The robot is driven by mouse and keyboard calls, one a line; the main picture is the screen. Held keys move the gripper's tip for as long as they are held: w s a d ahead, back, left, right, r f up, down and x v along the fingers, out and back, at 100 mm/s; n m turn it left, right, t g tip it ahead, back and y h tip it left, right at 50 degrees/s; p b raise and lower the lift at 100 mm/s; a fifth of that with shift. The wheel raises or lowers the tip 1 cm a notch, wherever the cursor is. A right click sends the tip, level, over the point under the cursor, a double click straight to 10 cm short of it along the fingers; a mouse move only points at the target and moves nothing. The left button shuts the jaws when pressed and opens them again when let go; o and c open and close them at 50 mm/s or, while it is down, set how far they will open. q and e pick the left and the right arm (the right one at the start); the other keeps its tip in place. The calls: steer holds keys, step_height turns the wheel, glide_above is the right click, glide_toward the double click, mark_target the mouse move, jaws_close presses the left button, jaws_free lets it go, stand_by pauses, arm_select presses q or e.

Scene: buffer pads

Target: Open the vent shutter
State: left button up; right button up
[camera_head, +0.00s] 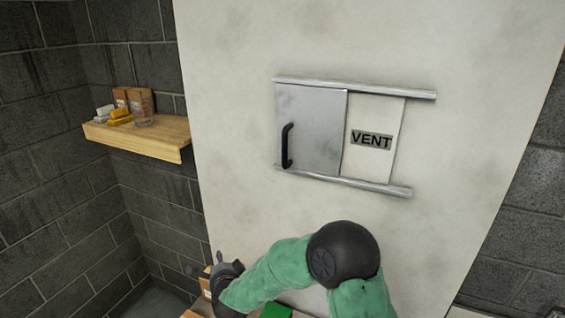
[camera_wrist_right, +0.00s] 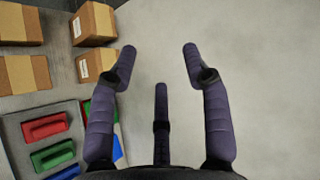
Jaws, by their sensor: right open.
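The vent shutter (camera_head: 318,125) is a grey metal panel on the pale wall, between two horizontal rails. It fills the left part of the rails. A black upright bar handle (camera_head: 287,146) is near its left edge. A pale plate (camera_head: 376,116) with a black-on-grey VENT label (camera_head: 371,140) shows to its right. My right gripper (camera_head: 205,264) is low and left in the head view, below the shutter and well apart from the handle. In the right wrist view its fingers (camera_wrist_right: 159,50) are spread with nothing between them. My left gripper is out of view.
A wooden shelf (camera_head: 146,137) with small items juts out at the left. Cardboard boxes (camera_wrist_right: 95,22) and a tray (camera_wrist_right: 22,133) of red, green and blue pads lie beside my right gripper. The wall around the shutter is clear.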

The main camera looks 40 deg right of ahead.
mark_target(283, 149)
steer(key=s+d+r+m+t+h, duration=0.1)
steer(key=d+r+m+h, duration=0.35)
steer(key=r, duration=0.75)
steer(key=s+d+r+m+t+h, duration=0.1)
steer(key=s+d+r+m+h, duration=0.1)
steer(key=r+m, duration=0.8)
steer(key=s+d+r+m+g+h, duration=0.1)
steer(key=s+d+r+m+h, duration=0.1)
steer(key=s+r+m, duration=0.4)
steer(key=s+d+r+m+g+h, duration=0.1)
steer(key=s+d+r+m+g, duration=0.2)
steer(key=r, duration=0.4)
steer(key=shift+m+t, duration=0.55)
steer(key=shift+t, duration=0.05)
steer(key=p+x, duration=0.1)
steer(key=x, duration=0.2)
steer(key=p+x, duration=0.1)
steer(key=x, duration=0.3)
steer(key=p+x, duration=0.1)
steer(key=x, duration=0.2)
steer(key=shift+w+d+r, duration=0.15)
steer(key=shift+d+r, duration=0.1)
steer(key=shift+r, duration=0.05)
jaws_close()
